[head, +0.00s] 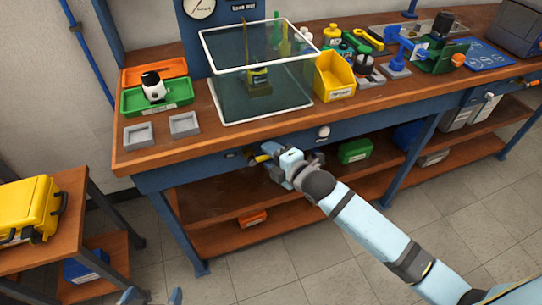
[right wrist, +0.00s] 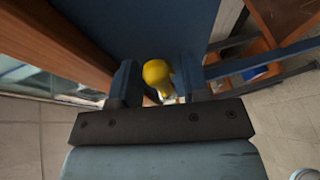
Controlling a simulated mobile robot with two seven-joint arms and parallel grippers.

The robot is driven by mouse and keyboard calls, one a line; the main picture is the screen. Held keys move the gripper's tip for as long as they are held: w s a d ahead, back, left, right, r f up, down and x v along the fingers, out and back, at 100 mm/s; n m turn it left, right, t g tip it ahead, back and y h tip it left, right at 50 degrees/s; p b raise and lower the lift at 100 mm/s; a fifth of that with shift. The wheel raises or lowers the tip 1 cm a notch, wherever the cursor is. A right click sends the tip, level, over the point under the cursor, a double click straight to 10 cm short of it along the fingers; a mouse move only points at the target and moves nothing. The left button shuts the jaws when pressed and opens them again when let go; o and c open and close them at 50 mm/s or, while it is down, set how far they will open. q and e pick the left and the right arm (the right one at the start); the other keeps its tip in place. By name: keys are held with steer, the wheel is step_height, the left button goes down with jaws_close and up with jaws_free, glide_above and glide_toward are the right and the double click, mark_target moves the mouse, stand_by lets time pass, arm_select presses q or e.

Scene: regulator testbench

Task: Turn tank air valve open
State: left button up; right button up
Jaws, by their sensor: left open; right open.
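The yellow valve handle (head: 262,158) is on the blue front panel below the bench top. It also shows in the right wrist view (right wrist: 157,73), with a rounded yellow end. My right gripper (head: 268,155) is at the panel with its fingers around the handle. In the right wrist view my right gripper (right wrist: 158,82) is open, with one finger on each side of the handle; whether either finger touches it I cannot tell. My left gripper (head: 154,296) shows only its fingertips at the bottom edge, apart and empty, over the floor.
A white round knob (head: 323,131) is on the panel to the right. A clear tank (head: 225,100) stands on the bench above, beside a green and orange box (head: 130,100) and a yellow bin (head: 322,85). A side table (head: 70,195) with a yellow case (head: 38,203) is at left.

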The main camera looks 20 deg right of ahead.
steer(key=shift+c, duration=0.3)
jaws_close()
